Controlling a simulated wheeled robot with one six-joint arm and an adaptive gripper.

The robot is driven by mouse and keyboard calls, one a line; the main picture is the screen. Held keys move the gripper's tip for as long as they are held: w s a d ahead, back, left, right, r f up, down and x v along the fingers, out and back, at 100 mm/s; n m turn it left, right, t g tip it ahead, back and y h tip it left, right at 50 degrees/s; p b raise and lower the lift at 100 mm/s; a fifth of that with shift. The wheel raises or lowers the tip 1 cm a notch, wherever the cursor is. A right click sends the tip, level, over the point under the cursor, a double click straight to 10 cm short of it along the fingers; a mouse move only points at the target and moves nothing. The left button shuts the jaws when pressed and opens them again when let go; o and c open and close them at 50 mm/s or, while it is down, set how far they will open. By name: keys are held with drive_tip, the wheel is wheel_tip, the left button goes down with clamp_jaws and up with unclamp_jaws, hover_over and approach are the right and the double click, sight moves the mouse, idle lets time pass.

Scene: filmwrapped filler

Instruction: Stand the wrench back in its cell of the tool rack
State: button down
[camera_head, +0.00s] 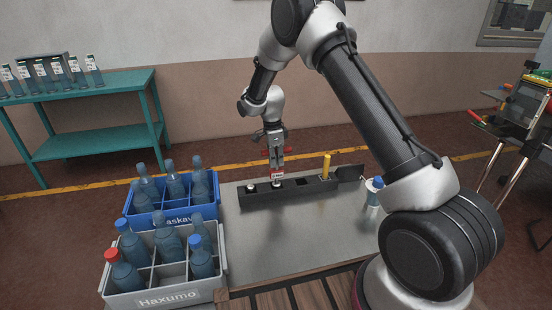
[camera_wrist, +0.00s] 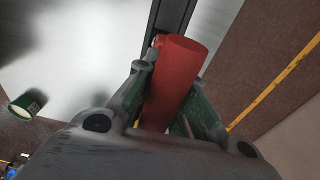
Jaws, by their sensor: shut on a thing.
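My gripper (camera_head: 276,160) points down over the black tool rack (camera_head: 300,190) on the grey table. It is shut on a red round-handled thing, which I take as the wrench (camera_head: 277,172). In the wrist view my gripper (camera_wrist: 170,95) has its fingers on both sides of the red handle (camera_wrist: 182,62), and the dark rack (camera_wrist: 172,14) runs beyond it. The wrench is upright or nearly so, over the rack's left-middle part. Its lower end is hard to make out, so I cannot tell whether it is inside a cell. A yellow-handled tool (camera_head: 326,167) stands in the rack further right.
A blue crate (camera_head: 172,219) and a grey crate (camera_head: 165,293) with several bottles stand left of the rack. A blue-capped bottle (camera_head: 373,192) stands at the table's right, near my arm. The table (camera_head: 290,240) in front of the rack is clear. A teal shelf (camera_head: 90,83) stands behind.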

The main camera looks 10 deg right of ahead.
drive_tip(key=shift+f, duration=1.15)
drive_tip(key=c, duration=1.4)
unclamp_jaws()
drive_tip(key=r, duration=0.8)
drive_tip(key=a+r, duration=0.1)
drive_tip(key=r, duration=0.3)
drive_tip(key=shift+f, duration=0.1)
